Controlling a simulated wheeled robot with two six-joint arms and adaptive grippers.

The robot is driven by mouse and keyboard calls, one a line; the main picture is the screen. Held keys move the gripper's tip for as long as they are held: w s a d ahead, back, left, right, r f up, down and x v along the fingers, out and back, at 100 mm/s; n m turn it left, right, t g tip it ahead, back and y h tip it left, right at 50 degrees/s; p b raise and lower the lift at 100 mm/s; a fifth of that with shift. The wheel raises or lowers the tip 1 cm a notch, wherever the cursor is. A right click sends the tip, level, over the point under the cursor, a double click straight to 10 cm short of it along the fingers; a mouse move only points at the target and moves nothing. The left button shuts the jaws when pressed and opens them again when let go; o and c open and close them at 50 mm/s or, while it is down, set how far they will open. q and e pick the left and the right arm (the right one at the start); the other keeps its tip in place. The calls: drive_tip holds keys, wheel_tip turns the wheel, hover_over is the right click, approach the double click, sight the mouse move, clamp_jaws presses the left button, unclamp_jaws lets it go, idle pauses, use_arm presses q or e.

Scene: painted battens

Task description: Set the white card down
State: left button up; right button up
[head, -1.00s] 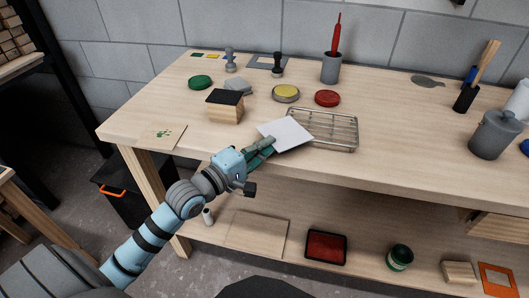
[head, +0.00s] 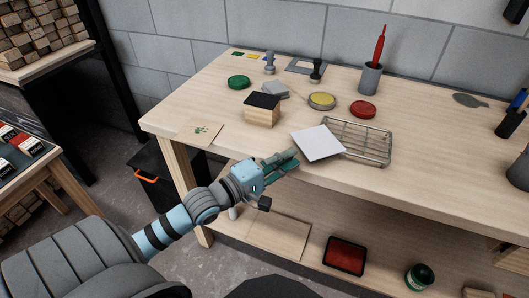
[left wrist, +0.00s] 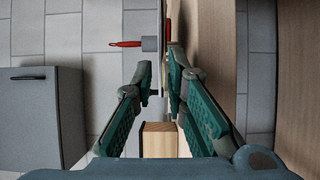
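The white card (head: 318,143) is a thin square sheet at the left end of the wire rack (head: 372,147), near the bench's front edge. It overlaps the rack's left end in the head view; whether it rests on rack or bench is unclear. My left gripper (head: 296,161) is beside the card's near left edge, its green fingers apart. In the left wrist view the fingertips (left wrist: 158,68) also stand apart, with a thin pale edge between them, probably the card edge-on. The fingers do not look clamped on it. My right gripper is not in view.
A black-topped wooden block (head: 261,111), a yellow pad (head: 322,100), a red pad (head: 363,109) and a green pad (head: 239,82) are on the bench (head: 430,135). A grey pot (head: 370,78) holds a red tool. A printed card (head: 201,132) lies left.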

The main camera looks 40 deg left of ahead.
use_arm(q)
drive_tip(key=p+v, duration=0.7)
drive_tip(key=v, duration=0.1)
drive_tip(key=s+a+f+m+g+y, duration=0.2)
drive_tip(key=s+a+f+g, duration=0.1)
drive_tip(key=f, duration=0.7)
drive_tip(key=s+a+f+m+g+y, duration=0.2)
drive_tip(key=s+f, duration=0.2)
drive_tip(key=f, duration=0.5)
drive_tip(key=s+a+f+m+g+y, duration=0.2)
drive_tip(key=s+a+f+g, duration=0.1)
drive_tip(key=f, duration=0.7)
drive_tip(key=s+d+f+m+g, duration=0.4)
drive_tip(key=s+f, duration=0.3)
drive_tip(key=s, duration=0.4)
drive_tip(key=s+d+f+m+g, duration=0.4)
drive_tip(key=s+f, duration=0.4)
drive_tip(key=s, duration=0.3)
drive_tip(key=shift+d+f+m, duration=0.2)
drive_tip(key=shift+d+m, duration=0.35)
drive_tip(key=shift+m, duration=0.05)
